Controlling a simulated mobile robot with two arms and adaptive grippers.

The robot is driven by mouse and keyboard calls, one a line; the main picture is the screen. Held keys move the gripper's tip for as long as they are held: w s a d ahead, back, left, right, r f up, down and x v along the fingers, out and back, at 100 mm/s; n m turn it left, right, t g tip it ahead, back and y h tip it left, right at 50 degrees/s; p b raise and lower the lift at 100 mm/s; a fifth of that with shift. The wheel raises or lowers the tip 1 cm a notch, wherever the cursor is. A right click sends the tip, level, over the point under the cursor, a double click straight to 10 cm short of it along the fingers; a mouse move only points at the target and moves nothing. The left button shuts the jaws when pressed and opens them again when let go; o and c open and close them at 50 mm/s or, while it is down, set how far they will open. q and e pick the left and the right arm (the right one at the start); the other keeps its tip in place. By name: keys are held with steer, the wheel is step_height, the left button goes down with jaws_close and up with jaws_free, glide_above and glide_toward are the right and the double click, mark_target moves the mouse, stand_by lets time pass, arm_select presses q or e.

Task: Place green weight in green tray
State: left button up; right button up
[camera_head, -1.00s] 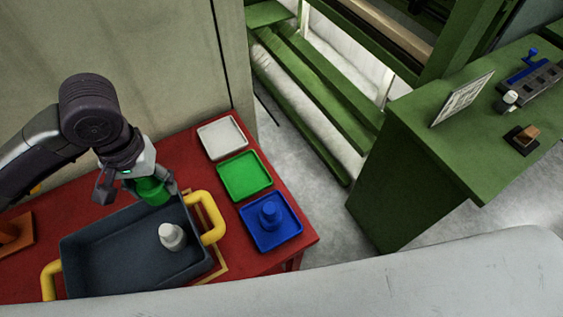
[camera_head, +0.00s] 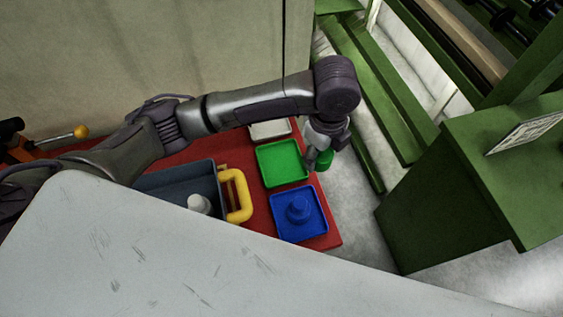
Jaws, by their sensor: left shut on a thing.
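The green weight (camera_head: 324,160) is held in my left gripper (camera_head: 318,158), which is shut on it. The gripper and weight appear at the right edge of the green tray (camera_head: 281,165), near the table's right edge; their height above it is hard to tell. The green tray is empty where it shows. My left arm reaches across from the left and hides part of the table. My right gripper is not in view.
A blue tray (camera_head: 277,227) holds a blue weight (camera_head: 298,208). A white tray (camera_head: 268,131) is partly hidden by my arm. A dark bin (camera_head: 178,183) with a yellow handle (camera_head: 240,195) holds a white weight (camera_head: 199,203). The red table (camera_head: 327,238) ends right of the trays.

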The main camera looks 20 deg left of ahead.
arm_select(q)
steer(key=shift+d+f+m, duration=0.25)
steer(key=shift+d+m, duration=0.3)
steer(key=shift+m, duration=0.35)
steer(key=shift+w+a+f, duration=0.15)
steer(key=shift+a+f, duration=0.05)
steer(key=shift+a, duration=0.1)
steer(key=p, duration=0.3)
glide_above(281, 164)
step_height(281, 164, down, 6)
steer(key=shift+d+f, duration=0.1)
steer(key=shift+f, duration=0.05)
step_height(281, 164, down, 4)
steer(key=shift+r+p, duration=0.1)
steer(key=shift+p, duration=0.3)
steer(key=shift+f, duration=0.25)
steer(key=shift+f, duration=0.15)
steer(key=o, duration=1.4)
steer(key=shift+c, duration=0.2)
